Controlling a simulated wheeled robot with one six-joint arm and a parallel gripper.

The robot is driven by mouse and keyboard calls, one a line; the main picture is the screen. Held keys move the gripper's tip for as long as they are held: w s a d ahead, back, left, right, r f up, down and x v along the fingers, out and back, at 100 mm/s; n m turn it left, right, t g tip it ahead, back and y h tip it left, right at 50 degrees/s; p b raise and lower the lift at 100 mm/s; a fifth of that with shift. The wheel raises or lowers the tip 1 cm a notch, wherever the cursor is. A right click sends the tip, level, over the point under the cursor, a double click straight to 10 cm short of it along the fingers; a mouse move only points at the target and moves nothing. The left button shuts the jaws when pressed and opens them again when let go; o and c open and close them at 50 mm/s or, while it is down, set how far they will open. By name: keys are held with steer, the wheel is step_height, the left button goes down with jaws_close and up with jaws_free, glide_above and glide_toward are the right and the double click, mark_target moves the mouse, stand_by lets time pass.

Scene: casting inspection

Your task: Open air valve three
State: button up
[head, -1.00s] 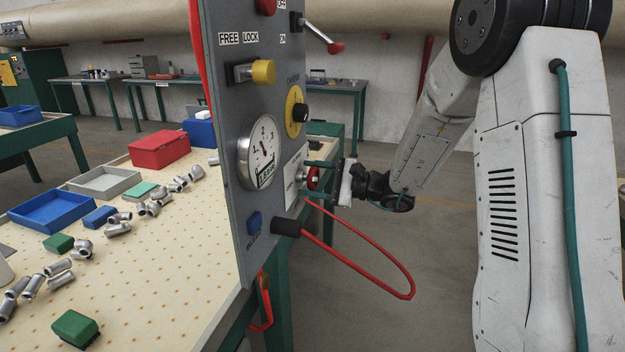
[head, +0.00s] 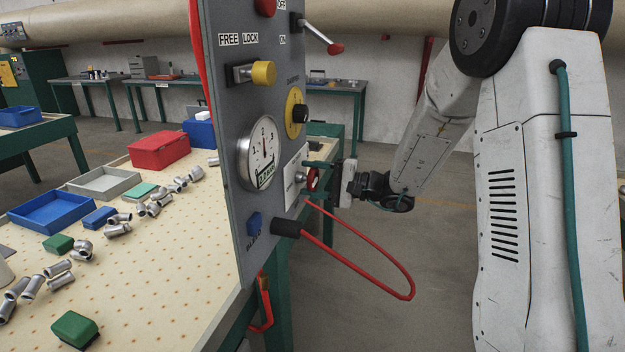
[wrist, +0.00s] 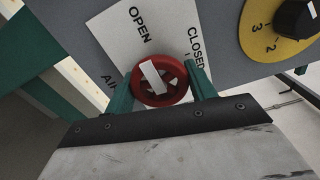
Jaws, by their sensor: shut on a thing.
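The air valve is a red handwheel (wrist: 172,97) with a white bar across it. It sits on a white plate (wrist: 112,40) lettered OPEN and CLOSED, with other lettering partly hidden. In the wrist view the white bar's outer end lies toward the OPEN lettering. My gripper (wrist: 161,88) is shut on the handwheel, one green finger on each side of the rim. In the head view my gripper (head: 318,178) reaches the panel from the right, and the red wheel (head: 312,180) shows between its fingers. The valve number is not legible.
The grey panel (head: 228,120) carries a pressure gauge (head: 258,155), a yellow-capped knob (head: 263,73), a black knob on a yellow dial (head: 299,113) and a red-handled lever (head: 322,36). A red cable loop (head: 405,290) hangs below my gripper. Bins and metal fittings cover the left table.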

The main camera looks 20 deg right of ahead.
steer(key=shift+f, duration=0.1)
steer(key=o, duration=1)
steer(key=v, duration=0.7)
steer(key=shift+s+d, duration=0.25)
